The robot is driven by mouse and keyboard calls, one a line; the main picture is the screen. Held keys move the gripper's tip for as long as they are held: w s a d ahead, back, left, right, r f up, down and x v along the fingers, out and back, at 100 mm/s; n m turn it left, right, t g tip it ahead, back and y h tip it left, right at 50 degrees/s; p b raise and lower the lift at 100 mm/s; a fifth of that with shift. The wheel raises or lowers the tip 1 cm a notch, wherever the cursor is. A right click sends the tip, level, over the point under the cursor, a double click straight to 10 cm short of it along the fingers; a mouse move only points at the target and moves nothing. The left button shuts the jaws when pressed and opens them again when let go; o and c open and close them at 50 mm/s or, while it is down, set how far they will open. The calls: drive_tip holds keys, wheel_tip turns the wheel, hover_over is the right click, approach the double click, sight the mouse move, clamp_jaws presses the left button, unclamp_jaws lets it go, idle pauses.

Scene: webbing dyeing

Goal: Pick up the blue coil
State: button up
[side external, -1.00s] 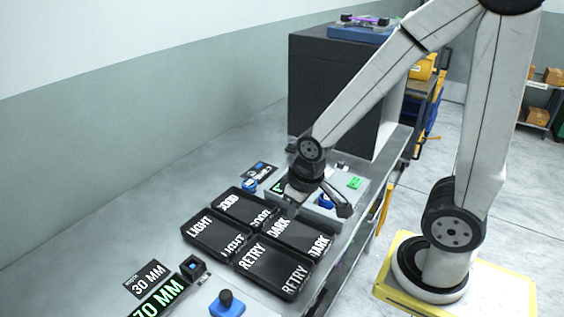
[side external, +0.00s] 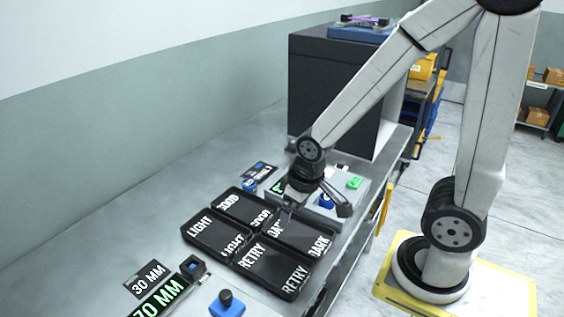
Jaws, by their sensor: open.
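My gripper (side external: 315,214) is open at the end of the arm, pointing down over the far edge of the DARK tray (side external: 322,254) and the front of a grey device. A small round blue thing (side external: 327,201) shows between the fingers, on or in front of that device; it may be the blue coil, but it is too small to be sure. Another small blue thing (side external: 249,185) lies left of the gripper. A blue piece also sits in a small black holder (side external: 194,269) near the front. I see nothing held in the fingers.
LIGHT (side external: 203,245), GOOD (side external: 232,214) and RETRY (side external: 262,279) trays stand beside the DARK tray. A blue block with a dark knob (side external: 227,309) and a 30 MM sign (side external: 146,279) are in front. A tall dark box (side external: 328,95) stands behind. The bench's left side is clear.

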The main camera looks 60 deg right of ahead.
drive_tip(key=f+n, duration=0.1)
drive_tip(key=n+g+h, duration=0.6)
drive_tip(key=n+h, duration=0.6)
drive_tip(key=n, duration=0.1)
approach(326, 198)
drive_tip(key=s, duration=0.1)
drive_tip(key=s+f, duration=0.1)
drive_tip(key=shift+s+d+f, duration=0.1)
drive_tip(key=shift+s, duration=0.15)
drive_tip(key=shift+w+d+f+n+t+h, duration=0.1)
drive_tip(key=shift+w+d+n+t+h, duration=0.25)
drive_tip(key=shift+w+n+h, duration=0.45)
drive_tip(key=shift+x, duration=3.95)
drive_tip(key=shift+f, duration=0.1)
drive_tip(key=shift+a, duration=0.1)
clamp_jaws()
